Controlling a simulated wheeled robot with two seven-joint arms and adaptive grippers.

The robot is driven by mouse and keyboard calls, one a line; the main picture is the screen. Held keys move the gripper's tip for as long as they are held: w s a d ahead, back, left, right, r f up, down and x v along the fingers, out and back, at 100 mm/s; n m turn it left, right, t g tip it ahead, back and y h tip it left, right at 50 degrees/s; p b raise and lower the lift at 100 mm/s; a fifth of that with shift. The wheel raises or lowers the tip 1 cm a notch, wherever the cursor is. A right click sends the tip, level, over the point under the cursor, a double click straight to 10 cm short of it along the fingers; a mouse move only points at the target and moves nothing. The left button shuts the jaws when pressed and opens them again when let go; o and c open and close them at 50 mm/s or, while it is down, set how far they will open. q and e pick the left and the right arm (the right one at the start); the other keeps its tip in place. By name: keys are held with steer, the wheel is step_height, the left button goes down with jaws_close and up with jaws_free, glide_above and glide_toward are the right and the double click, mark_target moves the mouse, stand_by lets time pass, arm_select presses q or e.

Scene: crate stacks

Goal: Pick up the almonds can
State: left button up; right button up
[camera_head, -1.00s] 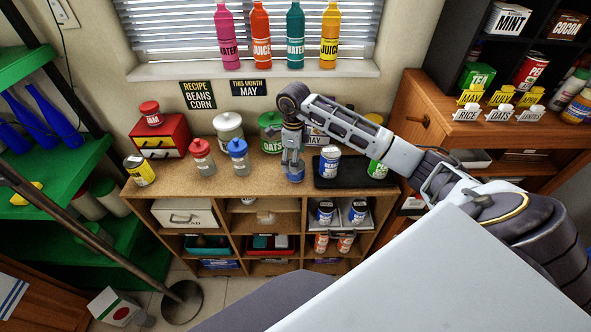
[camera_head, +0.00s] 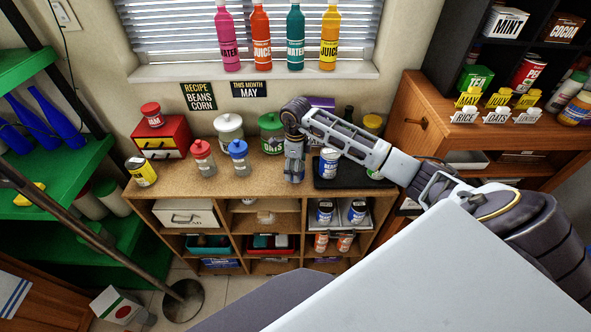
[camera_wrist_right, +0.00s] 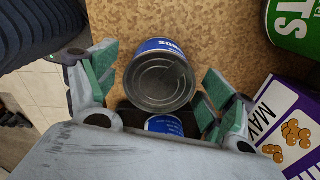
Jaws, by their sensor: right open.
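The can taken to be almonds (camera_wrist_right: 162,75), blue-banded with a bare metal end, stands between the fingers of my right gripper (camera_wrist_right: 160,97) in the right wrist view. Its partly visible upside-down letters seem to end in "ONDS". The fingers, with green pads, are open on either side with gaps to the can. In the head view my right gripper (camera_head: 294,172) points down at the cabinet top and hides most of that can. My left gripper is not in view.
A blue-and-white can (camera_head: 329,162) stands close by on a black mat (camera_head: 350,181). A green oats canister (camera_head: 271,134) is behind, and a purple box (camera_wrist_right: 290,110) is beside the gripper. Red-lidded (camera_head: 203,160) and blue-lidded (camera_head: 238,155) jars stand left.

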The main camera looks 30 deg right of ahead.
steer(key=shift+f, duration=0.85)
steer(key=c, duration=1.3)
steer(key=shift+r+b, duration=0.85)
steer(key=shift+r, duration=4.15)
